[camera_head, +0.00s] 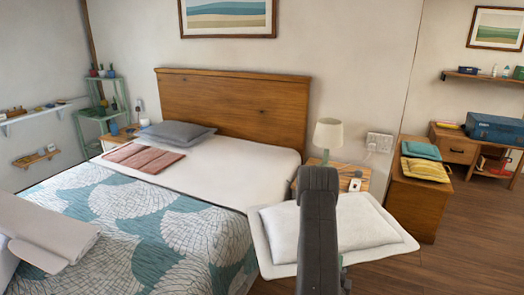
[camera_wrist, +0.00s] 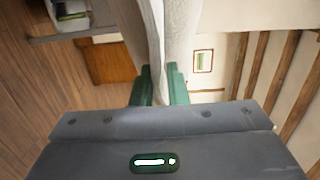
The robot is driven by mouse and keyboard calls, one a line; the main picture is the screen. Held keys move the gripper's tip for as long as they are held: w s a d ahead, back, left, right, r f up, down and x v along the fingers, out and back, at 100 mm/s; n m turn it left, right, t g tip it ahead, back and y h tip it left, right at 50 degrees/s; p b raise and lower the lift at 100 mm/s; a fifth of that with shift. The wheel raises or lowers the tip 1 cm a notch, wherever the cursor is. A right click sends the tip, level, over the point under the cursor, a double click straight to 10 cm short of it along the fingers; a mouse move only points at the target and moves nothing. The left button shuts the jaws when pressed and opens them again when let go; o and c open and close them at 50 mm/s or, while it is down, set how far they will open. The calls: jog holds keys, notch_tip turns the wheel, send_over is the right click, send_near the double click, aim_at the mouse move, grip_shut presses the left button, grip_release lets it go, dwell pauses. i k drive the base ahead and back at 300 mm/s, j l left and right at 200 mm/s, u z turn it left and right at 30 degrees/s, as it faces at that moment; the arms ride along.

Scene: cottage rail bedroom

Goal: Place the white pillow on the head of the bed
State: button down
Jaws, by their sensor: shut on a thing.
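The white pillow (camera_head: 370,226) is in the head view at the lower right, beside the bed's right edge and in front of the nightstand. The bed (camera_head: 220,171) has a wooden headboard (camera_head: 235,108) against the wall. A grey pillow (camera_head: 178,134) lies at the left of its head, and the right part of the white sheet there is bare.
A folded pinkish-red cloth (camera_head: 144,158) lies in front of the grey pillow. The nightstand (camera_head: 350,178) with a lamp (camera_head: 328,136) stands right of the headboard. A wooden cabinet (camera_head: 415,205) bears teal and yellow folded items. Wooden floor (camera_head: 480,215) is open at the right.

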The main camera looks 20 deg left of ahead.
aim_at(244, 158)
jog(key=i+l, duration=1.15)
